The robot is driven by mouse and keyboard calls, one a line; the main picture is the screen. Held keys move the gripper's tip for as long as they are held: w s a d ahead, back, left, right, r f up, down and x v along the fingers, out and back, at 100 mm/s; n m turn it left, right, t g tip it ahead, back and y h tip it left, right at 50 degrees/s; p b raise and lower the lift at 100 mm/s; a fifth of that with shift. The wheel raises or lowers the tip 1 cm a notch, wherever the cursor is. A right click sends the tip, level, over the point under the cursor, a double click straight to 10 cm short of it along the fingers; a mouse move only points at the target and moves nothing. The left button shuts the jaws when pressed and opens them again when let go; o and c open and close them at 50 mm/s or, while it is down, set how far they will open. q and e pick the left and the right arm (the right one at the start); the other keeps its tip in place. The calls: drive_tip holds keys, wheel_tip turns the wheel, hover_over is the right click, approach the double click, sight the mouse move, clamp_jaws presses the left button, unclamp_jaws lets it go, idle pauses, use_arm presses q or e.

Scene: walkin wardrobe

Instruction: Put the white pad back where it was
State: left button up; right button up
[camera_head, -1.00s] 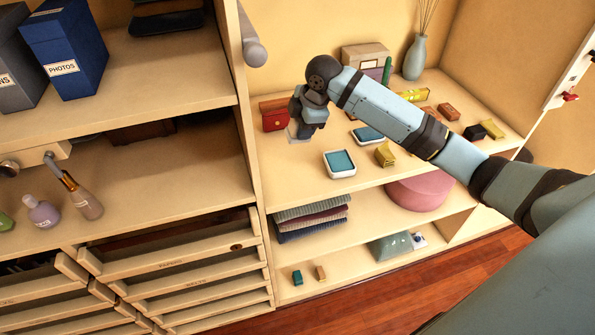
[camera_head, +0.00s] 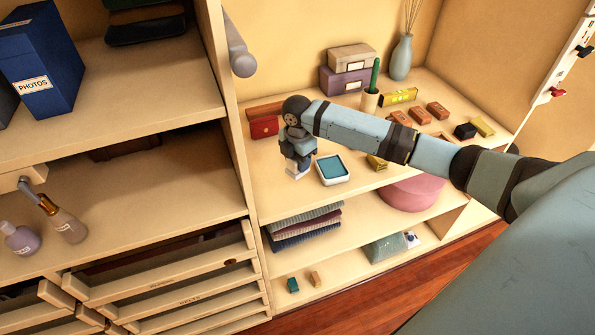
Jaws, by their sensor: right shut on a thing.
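My right gripper (camera_head: 298,164) points down over the upper shelf on the right, just left of a white tray with a blue inset (camera_head: 332,170). It is shut on a small white thing, apparently the white pad (camera_head: 293,174), which shows only in part below and beside the fingers. I cannot tell whether the pad touches the shelf. My left gripper is not in view.
The shelf (camera_head: 318,200) also holds a red box (camera_head: 264,127), a gold block (camera_head: 376,162), a cactus pot (camera_head: 370,99), stacked boxes (camera_head: 347,82) and several small blocks. An upright divider (camera_head: 238,130) stands to the left. My arm covers part of the shelf.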

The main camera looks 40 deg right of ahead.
sight(297, 173)
drive_tip(key=shift+f, duration=2.7)
drive_tip(key=o, duration=0.8)
drive_tip(key=shift+o, duration=0.2)
drive_tip(key=shift+r, duration=0.15)
wheel_tip(297, 173, up, 12)
drive_tip(key=shift+f+b, duration=0.1)
drive_tip(key=shift+b, duration=0.25)
